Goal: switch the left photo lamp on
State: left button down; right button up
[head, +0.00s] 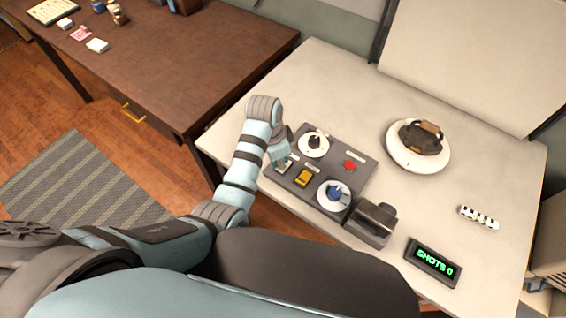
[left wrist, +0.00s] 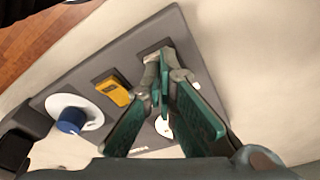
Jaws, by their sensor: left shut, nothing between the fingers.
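A dark grey control panel (head: 315,205) lies on the pale table; its labels are too small to read. It carries a yellow switch (head: 303,178), a red button (head: 349,165), a black knob (head: 314,142) and a blue knob (head: 334,191) on white discs. My left gripper (head: 282,162) is shut and empty, over another switch at the panel's left end. No photo lamp is recognisable.
A grey box (head: 371,222) stands beside the panel, with a "SHOTS 0" display (head: 433,262) to its right. A dark object sits on a round white stand (head: 419,157) behind. A brown desk (head: 190,60) is at left.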

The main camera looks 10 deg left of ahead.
pick_arm(q)
jog(key=shift+f, duration=0.4)
notch_tip(320, 180, up, 3)
jog(key=shift+f+p, duration=0.15)
jog(key=shift+p, duration=0.85)
jog(key=shift+r, duration=2.15)
